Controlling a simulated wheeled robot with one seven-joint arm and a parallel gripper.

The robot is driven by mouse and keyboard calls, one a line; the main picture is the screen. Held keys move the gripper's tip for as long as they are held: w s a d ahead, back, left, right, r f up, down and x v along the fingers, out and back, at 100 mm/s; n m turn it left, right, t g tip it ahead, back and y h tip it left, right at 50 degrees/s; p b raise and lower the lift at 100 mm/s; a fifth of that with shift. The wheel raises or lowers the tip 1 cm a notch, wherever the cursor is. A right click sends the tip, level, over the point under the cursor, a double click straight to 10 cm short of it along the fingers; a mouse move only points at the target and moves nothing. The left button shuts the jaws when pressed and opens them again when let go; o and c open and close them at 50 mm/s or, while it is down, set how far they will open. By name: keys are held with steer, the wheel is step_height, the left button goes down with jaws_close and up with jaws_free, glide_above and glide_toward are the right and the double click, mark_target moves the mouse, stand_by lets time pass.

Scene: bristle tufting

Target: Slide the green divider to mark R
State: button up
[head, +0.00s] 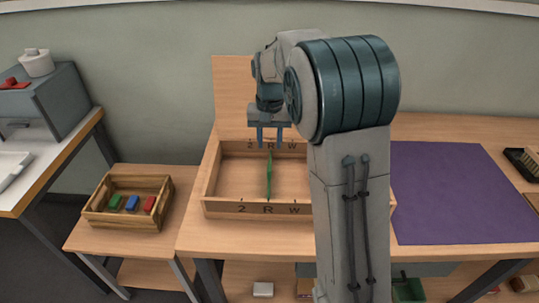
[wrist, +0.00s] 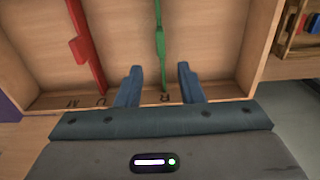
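The thin green divider (head: 269,176) stands upright across the wooden tray, lined up with the letter R on the far and near walls. In the wrist view the green divider (wrist: 160,48), with its small raised tab, runs to the wall beside the R. My gripper (head: 270,143) is above the tray's far side. In the wrist view my gripper (wrist: 158,78) has its fingers apart and nothing held; the divider shows in the gap, seemingly apart from both fingers. A red divider (wrist: 83,48) stands in the tray; my arm hides it in the head view.
The tray (head: 222,208) carries marks 2, R and W. A wooden crate (head: 102,217) with red, blue and green blocks stands on a lower table at left. A purple mat (head: 447,195) lies at right. A wooden panel (head: 232,92) rises behind the tray.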

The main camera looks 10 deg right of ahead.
steer(key=shift+r, duration=1.8)
steer(key=s+d+r+n+t+p, duration=0.1)
steer(key=s+d+n+t+p, duration=0.1)
steer(key=s, duration=2.4)
steer(key=shift+s+d+r+t+p, duration=0.15)
steer(key=shift+r+t+p, duration=0.2)
steer(key=shift+p, duration=0.2)
steer(key=shift+s, duration=0.1)
